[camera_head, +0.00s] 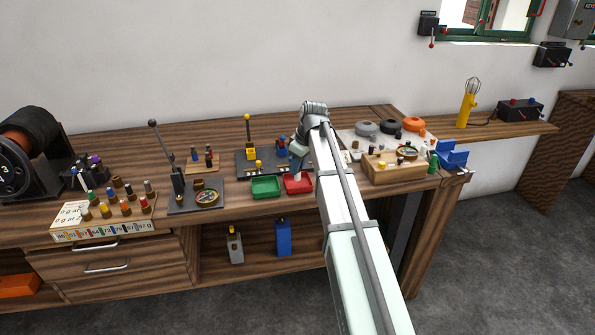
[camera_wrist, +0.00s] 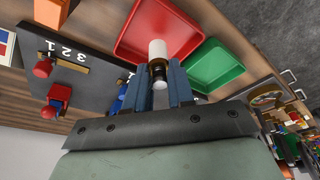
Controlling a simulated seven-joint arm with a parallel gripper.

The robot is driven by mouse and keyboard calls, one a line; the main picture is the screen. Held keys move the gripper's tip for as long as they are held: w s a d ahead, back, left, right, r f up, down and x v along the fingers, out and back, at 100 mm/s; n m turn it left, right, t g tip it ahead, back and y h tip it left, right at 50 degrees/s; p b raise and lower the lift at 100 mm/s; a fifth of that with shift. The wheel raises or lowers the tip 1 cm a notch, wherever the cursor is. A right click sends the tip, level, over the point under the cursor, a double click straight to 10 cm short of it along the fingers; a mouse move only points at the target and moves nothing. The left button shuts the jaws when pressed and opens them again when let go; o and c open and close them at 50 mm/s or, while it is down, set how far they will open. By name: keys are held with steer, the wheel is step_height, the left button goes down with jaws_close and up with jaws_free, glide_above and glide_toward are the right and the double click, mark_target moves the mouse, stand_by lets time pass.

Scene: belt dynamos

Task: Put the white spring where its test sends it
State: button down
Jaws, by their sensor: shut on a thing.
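The white spring (camera_wrist: 157,50) shows in the wrist view as a small white cylinder with a dark and brass-coloured lower part. My gripper (camera_wrist: 159,88) is shut on it by that lower part. The white end points away from the gripper, over the red tray (camera_wrist: 150,15). I cannot tell whether it touches the tray. In the head view my gripper (camera_head: 297,170) is above the red tray (camera_head: 305,186), and the spring is too small to make out there. The green tray (camera_wrist: 218,66) lies beside the red one and also shows in the head view (camera_head: 265,195). Both trays look empty.
A dark test board (camera_wrist: 85,75) marked 1, 2, 3, with red and blue parts, stands close to my gripper. A plate with a dial and lever (camera_head: 190,208) is left of the green tray. A wooden block (camera_head: 385,178) with small pieces is to the right.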

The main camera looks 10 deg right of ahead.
steer(key=shift+f, duration=1.05)
steer(key=shift+f, duration=0.1)
steer(key=c, duration=1)
jaws_free()
steer(key=shift+o, duration=0.2)
steer(key=v, duration=1.2)
